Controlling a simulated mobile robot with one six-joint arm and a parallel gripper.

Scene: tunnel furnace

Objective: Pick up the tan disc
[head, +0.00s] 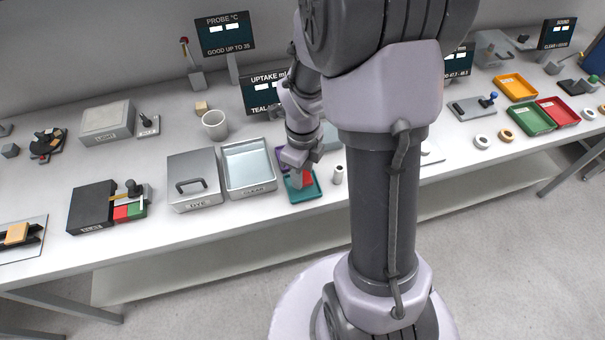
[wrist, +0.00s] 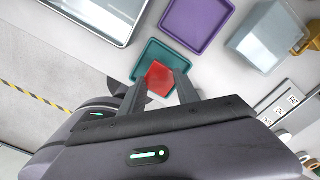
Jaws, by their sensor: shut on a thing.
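My gripper (head: 298,180) is low over the small teal tray (head: 318,187). In the wrist view its two fingers (wrist: 162,88) stand on either side of a red block (wrist: 158,73), which shows between them over the teal tray (wrist: 148,50). The red block (head: 307,176) also shows beside the fingers in the head view. Whether it touches the tray floor is not clear.
A clear-bottomed metal tray (head: 248,167) and a lidded grey box (head: 194,181) stand to the left. A small white cylinder (head: 338,174) stands just right of the teal tray.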

